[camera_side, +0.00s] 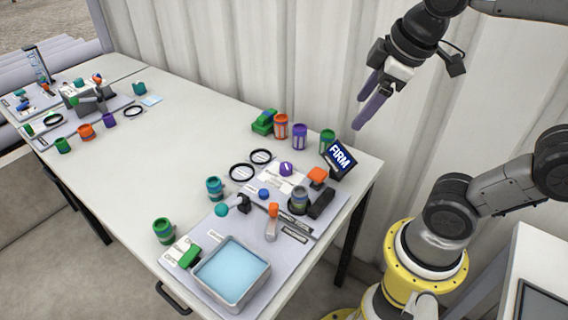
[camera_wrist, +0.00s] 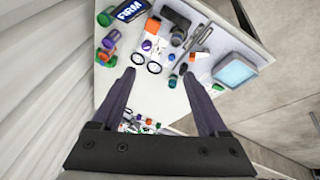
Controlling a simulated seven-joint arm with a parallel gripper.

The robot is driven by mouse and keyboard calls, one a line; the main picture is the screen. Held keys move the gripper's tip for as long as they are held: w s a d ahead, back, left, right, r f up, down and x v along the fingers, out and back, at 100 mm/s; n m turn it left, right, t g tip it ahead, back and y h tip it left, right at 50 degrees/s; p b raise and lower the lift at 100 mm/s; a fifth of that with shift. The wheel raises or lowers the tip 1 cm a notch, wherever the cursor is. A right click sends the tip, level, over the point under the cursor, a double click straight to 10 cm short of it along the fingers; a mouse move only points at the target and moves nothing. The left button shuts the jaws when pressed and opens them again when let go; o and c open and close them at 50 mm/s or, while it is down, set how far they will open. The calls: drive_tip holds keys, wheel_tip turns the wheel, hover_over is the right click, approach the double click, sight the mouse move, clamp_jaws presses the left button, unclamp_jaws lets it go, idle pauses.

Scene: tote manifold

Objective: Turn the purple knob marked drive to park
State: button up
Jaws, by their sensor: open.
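A small purple knob (camera_side: 286,169) sits on a white label plate (camera_side: 284,184) on the grey board, near the board's back edge. In the wrist view the purple knob (camera_wrist: 147,45) is small, above the left finger. Its markings are too small to read. My gripper (camera_side: 362,108) is high above the table's back right corner, up and to the right of the knob and well apart from it. In the wrist view my gripper (camera_wrist: 160,82) shows two dark purple fingers spread wide, with nothing between them.
A FIRM display (camera_side: 341,158) and an orange part (camera_side: 317,176) stand right of the knob. Two black rings (camera_side: 261,157) lie left of it. Coloured jars (camera_side: 300,136) line the back edge. A blue-filled tray (camera_side: 231,272) is in front. The table's middle (camera_side: 175,165) is clear.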

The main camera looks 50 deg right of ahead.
drive_tip(key=w+d+r+n+g, duration=0.1)
drive_tip(key=w+n+g, duration=0.15)
drive_tip(key=w, duration=0.55)
drive_tip(key=n+g+h, duration=0.2)
drive_tip(key=n+g, duration=0.1)
drive_tip(key=n, duration=0.1)
hover_over(285, 165)
drive_tip(key=w+a, duration=0.1)
drive_tip(key=a, duration=0.3)
wheel_tip(285, 165, down, 9)
drive_tip(key=shift+g+h, duration=0.3)
drive_tip(key=shift+g, duration=0.55)
drive_tip(key=w+a+x, duration=0.1)
drive_tip(key=x, duration=0.6)
drive_tip(key=w+f+x, duration=0.1)
drive_tip(key=x, duration=0.6)
drive_tip(key=w+a+x, duration=0.1)
drive_tip(key=x, duration=0.6)
drive_tip(key=shift+w+a+f, duration=0.35)
drive_tip(key=shift+f, duration=0.1)
clamp_jaws()
